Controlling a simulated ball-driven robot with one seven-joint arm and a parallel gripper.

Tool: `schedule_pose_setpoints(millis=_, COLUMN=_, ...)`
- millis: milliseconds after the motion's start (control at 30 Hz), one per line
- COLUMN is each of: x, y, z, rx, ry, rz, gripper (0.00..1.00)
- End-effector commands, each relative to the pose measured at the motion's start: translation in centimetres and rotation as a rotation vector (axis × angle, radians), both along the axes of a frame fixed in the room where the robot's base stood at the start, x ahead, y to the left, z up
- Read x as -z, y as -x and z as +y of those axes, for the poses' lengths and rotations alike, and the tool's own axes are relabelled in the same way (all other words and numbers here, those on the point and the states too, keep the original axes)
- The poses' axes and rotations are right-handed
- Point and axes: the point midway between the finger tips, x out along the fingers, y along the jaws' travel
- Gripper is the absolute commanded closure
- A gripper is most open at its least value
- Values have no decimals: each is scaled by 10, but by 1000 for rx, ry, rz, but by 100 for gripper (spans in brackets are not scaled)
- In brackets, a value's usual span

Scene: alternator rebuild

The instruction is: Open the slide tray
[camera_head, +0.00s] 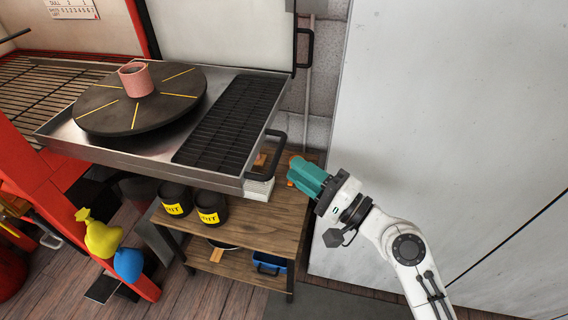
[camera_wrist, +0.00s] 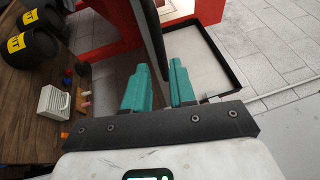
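The slide tray (camera_head: 118,155) is a shallow metal tray jutting from the red machine, with a black grille (camera_head: 230,120) on its right part. A black bar handle (camera_head: 268,158) sits on its right front side. My gripper (camera_head: 297,170), with teal fingers, is just right of the handle and looks apart from it in the head view. In the wrist view my gripper (camera_wrist: 158,72) shows a gap between its fingers. A dark bar (camera_wrist: 150,35), perhaps the handle, runs down into that gap; I cannot tell whether it touches a finger.
A dark turntable (camera_head: 110,112) with a pink cup (camera_head: 135,79) stands on the tray. Below is a wooden shelf (camera_head: 245,240) with black pots (camera_head: 210,207) and a small white box (camera_wrist: 53,102). A large pale panel (camera_head: 450,110) bounds the right side.

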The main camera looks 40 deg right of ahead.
Motion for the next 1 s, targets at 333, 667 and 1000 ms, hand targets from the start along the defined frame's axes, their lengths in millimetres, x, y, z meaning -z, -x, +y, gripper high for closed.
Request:
schedule_pose_setpoints(millis=333, x=8, y=39, z=-9, rx=-1, ry=-1, rz=1, gripper=75)
schedule_pose_setpoints(millis=667, x=7, y=41, z=-9, rx=-1, ry=0, rz=0, gripper=75)
schedule_pose_setpoints(millis=1000, x=7, y=41, z=-9, rx=-1, ry=0, rz=1, gripper=75)
